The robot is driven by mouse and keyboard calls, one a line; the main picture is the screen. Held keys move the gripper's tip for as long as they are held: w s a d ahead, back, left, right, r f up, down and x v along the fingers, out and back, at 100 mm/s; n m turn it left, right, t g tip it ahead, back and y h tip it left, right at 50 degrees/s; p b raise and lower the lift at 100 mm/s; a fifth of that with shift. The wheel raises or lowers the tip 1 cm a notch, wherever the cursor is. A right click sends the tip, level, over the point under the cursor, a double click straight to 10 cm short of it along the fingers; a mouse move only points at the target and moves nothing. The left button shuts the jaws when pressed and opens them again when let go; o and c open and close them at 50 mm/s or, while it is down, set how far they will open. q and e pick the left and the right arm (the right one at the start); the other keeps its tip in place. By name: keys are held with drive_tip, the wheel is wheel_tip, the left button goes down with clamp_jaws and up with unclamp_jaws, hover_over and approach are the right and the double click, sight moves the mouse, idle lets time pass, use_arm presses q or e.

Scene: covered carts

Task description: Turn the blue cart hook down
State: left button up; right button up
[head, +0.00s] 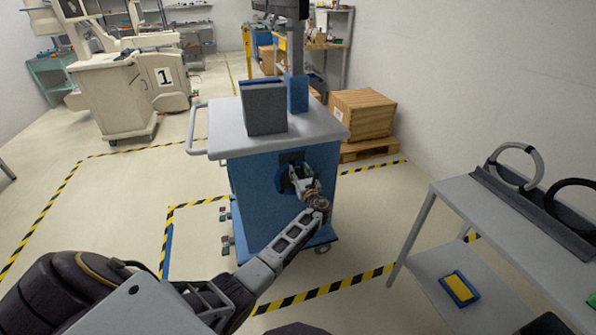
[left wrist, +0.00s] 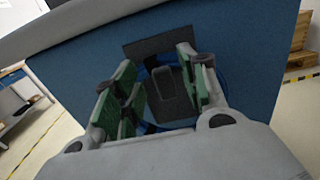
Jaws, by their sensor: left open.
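The blue cart (head: 258,205) with a grey top stands in the middle of the head view, its front face towards me. A dark plate (head: 292,157) is on the upper part of that face, and the left wrist view shows it closer (left wrist: 142,50). A dark, upright hook-like piece (left wrist: 172,88) sits on it with a blue rounded part (left wrist: 222,83) behind. My left gripper (head: 294,172) is at this plate, open. In the left wrist view its green-padded fingers (left wrist: 160,82) stand either side of the dark piece, with gaps visible. My right gripper is out of view.
A grey box (head: 264,108) and a screen column stand on the cart top. A grey shelf table (head: 440,205) with rings (head: 522,165) is at the right. A wooden crate (head: 360,115) is behind the cart. Open floor with striped tape lies to the left.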

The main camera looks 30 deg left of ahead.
sight(295, 167)
use_arm(q)
drive_tip(key=shift+x, duration=1.15)
clamp_jaws()
